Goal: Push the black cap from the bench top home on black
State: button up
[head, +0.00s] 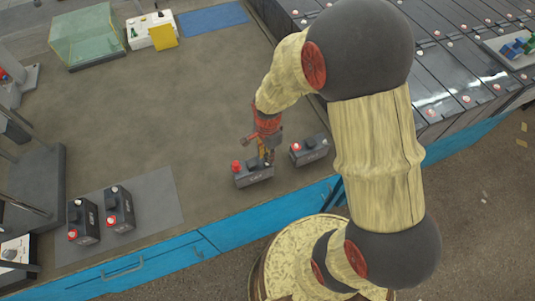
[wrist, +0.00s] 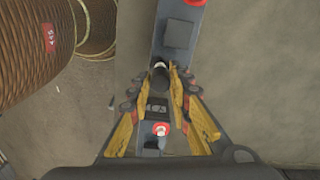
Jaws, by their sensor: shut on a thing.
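The black cap (wrist: 159,80) is a small dark cylinder between my fingertips in the wrist view. My gripper (wrist: 163,76) is shut on it. A pale terminal post (wrist: 160,65) shows just past the cap, at the near end of a grey battery (wrist: 171,56); I cannot tell whether the cap touches or covers it. In the head view my gripper (head: 266,160) points down at the right end of this battery (head: 254,178). A red cap (head: 236,166) sits on its left end. The fingers hide the black cap in the head view.
Another battery (head: 312,154) stands close to the right, with a pale, red-ringed terminal (head: 296,147). Two batteries (head: 119,212) stand on a grey mat (head: 158,190) at the left. A glass box (head: 85,38) stands at the back. The bench middle is clear.

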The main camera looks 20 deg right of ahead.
jog(key=shift+f+b, duration=0.7)
jog(key=shift+f, duration=0.75)
dwell(2.0)
jog(key=o, duration=0.8)
jog(key=shift+o, duration=1.3)
jog(key=shift+o, duration=1.3)
jog(key=shift+r+p, duration=2.75)
jog(key=shift+r, duration=0.8)
